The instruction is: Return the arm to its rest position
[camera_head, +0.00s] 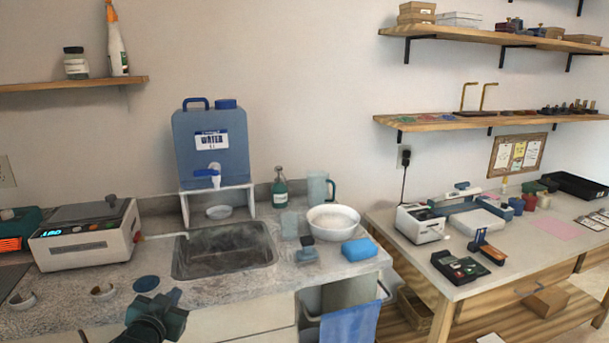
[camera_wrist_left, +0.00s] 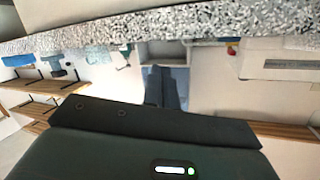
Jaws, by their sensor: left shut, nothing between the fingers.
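My left gripper (camera_head: 165,299) is dark and shows at the bottom of the head view, in front of the counter's near edge. It is shut and holds nothing. In the left wrist view its closed fingers (camera_wrist_left: 165,88) show in the middle, with nothing between them. Part of my dark wrist fills the bottom of that view. My right gripper is in neither view.
The speckled counter (camera_head: 215,300) carries a steel sink (camera_head: 225,250), a blue water dispenser (camera_head: 211,145), a white bowl (camera_head: 333,219), a blue sponge (camera_head: 358,249) and a blue disc (camera_head: 146,283). A blue towel (camera_head: 350,323) hangs in front. A workbench (camera_head: 470,285) stands right.

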